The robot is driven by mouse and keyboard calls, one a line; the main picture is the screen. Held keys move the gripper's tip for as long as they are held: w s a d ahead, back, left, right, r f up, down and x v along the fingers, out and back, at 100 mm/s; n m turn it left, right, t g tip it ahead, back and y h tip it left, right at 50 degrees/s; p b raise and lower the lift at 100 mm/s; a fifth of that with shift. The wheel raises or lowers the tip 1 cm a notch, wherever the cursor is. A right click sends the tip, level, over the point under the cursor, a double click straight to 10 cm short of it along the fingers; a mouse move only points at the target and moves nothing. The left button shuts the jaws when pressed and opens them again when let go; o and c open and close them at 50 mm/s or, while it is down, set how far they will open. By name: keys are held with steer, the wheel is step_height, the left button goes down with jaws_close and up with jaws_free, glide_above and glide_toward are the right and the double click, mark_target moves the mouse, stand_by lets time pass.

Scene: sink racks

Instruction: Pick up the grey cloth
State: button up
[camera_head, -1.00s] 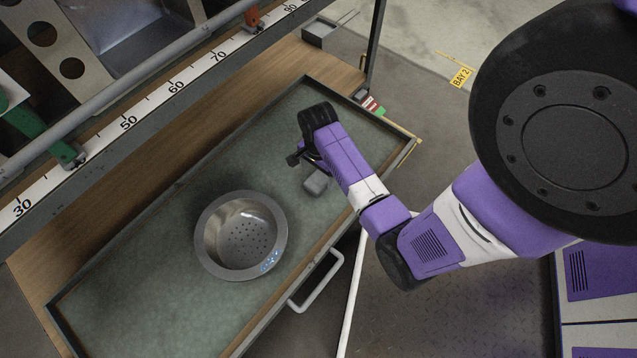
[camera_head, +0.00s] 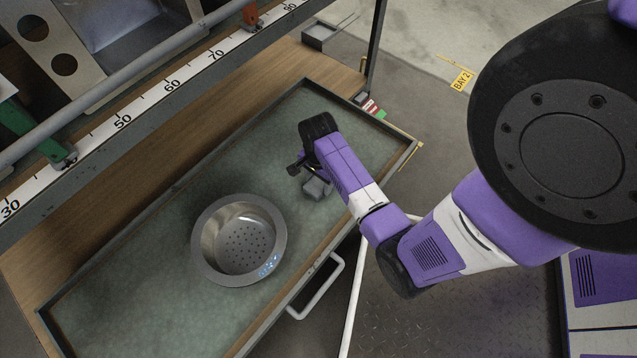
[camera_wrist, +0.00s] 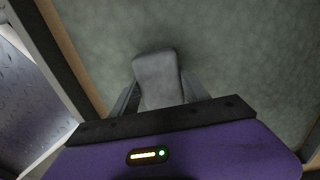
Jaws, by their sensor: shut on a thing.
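The grey cloth (camera_head: 316,188) is a small folded block with rounded corners, over the right part of the green-lined drawer (camera_head: 160,253). In the wrist view the cloth (camera_wrist: 158,77) sits between the two dark fingers of my gripper (camera_wrist: 160,98), its far end sticking out past them. My gripper (camera_head: 309,175) is shut on the cloth in the head view, partly hidden by my own wrist. I cannot tell whether the cloth touches the drawer floor or is just above it.
A round metal strainer bowl (camera_head: 209,244) stands in the drawer to the left of my gripper. The drawer handle (camera_head: 322,290) sticks out at the front. A shelf rail with a number scale (camera_head: 150,100) runs above the back. The drawer floor around the cloth is clear.

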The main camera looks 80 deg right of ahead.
mark_target(318, 182)
step_height(318, 182, up, 10)
steer(key=p, duration=0.5)
steer(key=o, duration=0.6)
steer(key=c, duration=0.5)
steer(key=shift+o, duration=0.2)
